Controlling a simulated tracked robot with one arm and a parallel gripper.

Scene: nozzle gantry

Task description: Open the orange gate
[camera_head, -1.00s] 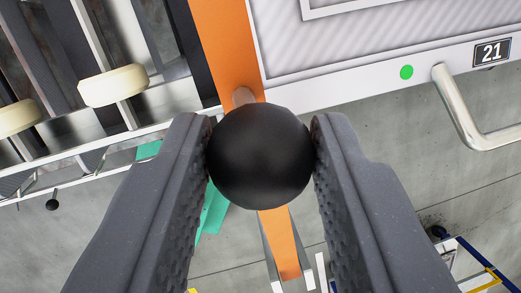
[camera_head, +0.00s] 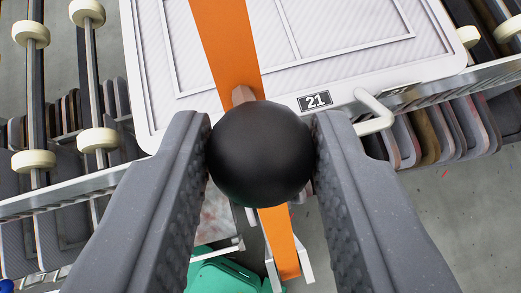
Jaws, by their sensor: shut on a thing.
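My gripper (camera_head: 261,155) is shut on a black ball knob (camera_head: 261,150), with one ridged grey finger pressed to each side. A short metal stem joins the knob to the orange gate (camera_head: 225,45), a long flat orange bar. The bar runs from the top of the picture down behind the knob. Its lower end (camera_head: 283,255) shows below, between pale metal brackets. The knob hides the middle of the bar. The bar crosses in front of a white panel.
The white panel (camera_head: 330,62) bears a "21" plate (camera_head: 314,101) and a pale bent handle (camera_head: 376,112) on the right. Rails with cream rollers (camera_head: 97,139) stand on the left. Several rounded panels (camera_head: 440,130) are racked on the right. A green object (camera_head: 222,275) lies below. Bare floor shows lower right.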

